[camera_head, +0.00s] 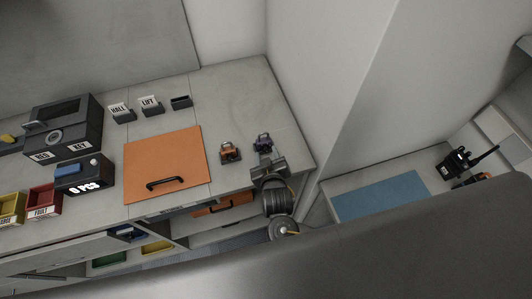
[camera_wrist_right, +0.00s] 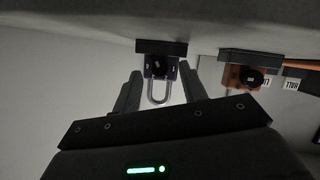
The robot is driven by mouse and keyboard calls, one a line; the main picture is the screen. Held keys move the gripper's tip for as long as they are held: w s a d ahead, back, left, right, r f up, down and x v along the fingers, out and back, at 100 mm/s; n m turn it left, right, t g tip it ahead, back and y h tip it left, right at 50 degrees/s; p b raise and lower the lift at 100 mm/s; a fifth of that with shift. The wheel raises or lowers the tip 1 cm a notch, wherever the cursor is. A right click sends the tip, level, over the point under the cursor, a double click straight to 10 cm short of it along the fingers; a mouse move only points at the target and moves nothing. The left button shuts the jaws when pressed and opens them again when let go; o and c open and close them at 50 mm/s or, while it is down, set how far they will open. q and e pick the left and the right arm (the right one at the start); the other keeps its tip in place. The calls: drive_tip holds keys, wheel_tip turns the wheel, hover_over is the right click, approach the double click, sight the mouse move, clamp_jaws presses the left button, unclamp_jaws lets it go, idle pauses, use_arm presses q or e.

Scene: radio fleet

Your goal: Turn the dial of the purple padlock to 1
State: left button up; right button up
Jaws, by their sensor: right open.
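The purple padlock (camera_head: 263,140) stands on a dark base near the right end of the grey worktop. In the right wrist view, which is upside down, its purple body (camera_wrist_right: 172,72) carries a dark round dial (camera_wrist_right: 158,69), and its metal shackle points toward my gripper. The dial's setting is too small to read. My right gripper (camera_head: 266,160) is open right by this padlock. In the right wrist view its fingers (camera_wrist_right: 160,82) appear on either side of the padlock, with visible gaps and nothing held. My left gripper is out of view.
An orange padlock (camera_head: 229,153) on its own base stands just left of the purple one. An orange panel with a black handle (camera_head: 163,165) lies further left. A wall (camera_head: 310,70) rises behind the worktop. A radio (camera_head: 458,161) stands on a surface at right.

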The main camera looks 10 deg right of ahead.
drive_tip(key=shift+w+f, duration=0.1)
drive_tip(key=shift+w, duration=0.2)
clamp_jaws()
drive_tip(key=shift+n+h, duration=0.4)
drive_tip(key=shift+n, duration=0.1)
unclamp_jaws()
drive_tip(key=shift+s, duration=0.15)
